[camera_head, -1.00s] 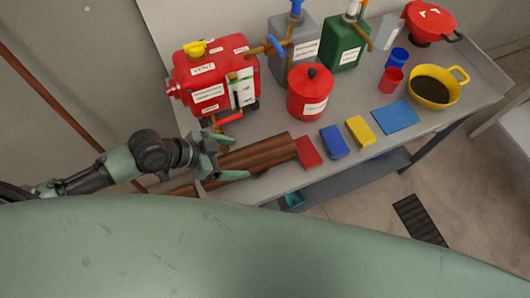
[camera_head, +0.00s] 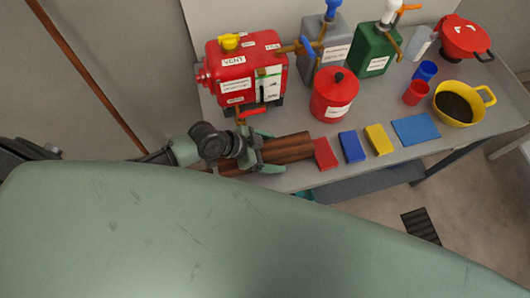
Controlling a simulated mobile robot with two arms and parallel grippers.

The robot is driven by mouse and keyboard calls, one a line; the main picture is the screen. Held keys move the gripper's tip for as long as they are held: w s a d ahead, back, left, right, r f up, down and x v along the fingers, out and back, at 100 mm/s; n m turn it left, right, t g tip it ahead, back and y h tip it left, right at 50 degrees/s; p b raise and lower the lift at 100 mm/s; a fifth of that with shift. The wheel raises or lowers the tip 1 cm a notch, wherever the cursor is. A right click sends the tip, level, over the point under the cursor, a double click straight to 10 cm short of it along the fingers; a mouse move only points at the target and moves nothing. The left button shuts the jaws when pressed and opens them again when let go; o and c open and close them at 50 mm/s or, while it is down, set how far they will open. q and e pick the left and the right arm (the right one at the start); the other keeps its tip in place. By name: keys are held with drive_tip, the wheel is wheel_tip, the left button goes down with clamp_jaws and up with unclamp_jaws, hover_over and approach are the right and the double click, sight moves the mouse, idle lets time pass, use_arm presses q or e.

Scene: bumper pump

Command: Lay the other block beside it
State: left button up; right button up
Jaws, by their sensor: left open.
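Brown wooden blocks (camera_head: 292,146) lie at the front left of the grey table, side by side as far as I can see. My left gripper (camera_head: 265,153) is open over their left part, and its green fingers hide some of the wood. I cannot tell whether the fingers touch the wood. A brown stretch also shows at the left, partly behind my arm. My right gripper is not in view.
Red (camera_head: 326,154), blue (camera_head: 352,147) and yellow (camera_head: 378,140) pieces and a blue mat (camera_head: 416,129) line the front edge. Behind stand a red tank (camera_head: 237,86), a red can (camera_head: 333,98) and a green can (camera_head: 374,54). A yellow bowl (camera_head: 443,106) stands right.

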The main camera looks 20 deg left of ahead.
use_arm(q)
drive_tip(key=c, duration=1.8)
drive_tip(key=shift+w+r, duration=0.1)
clamp_jaws()
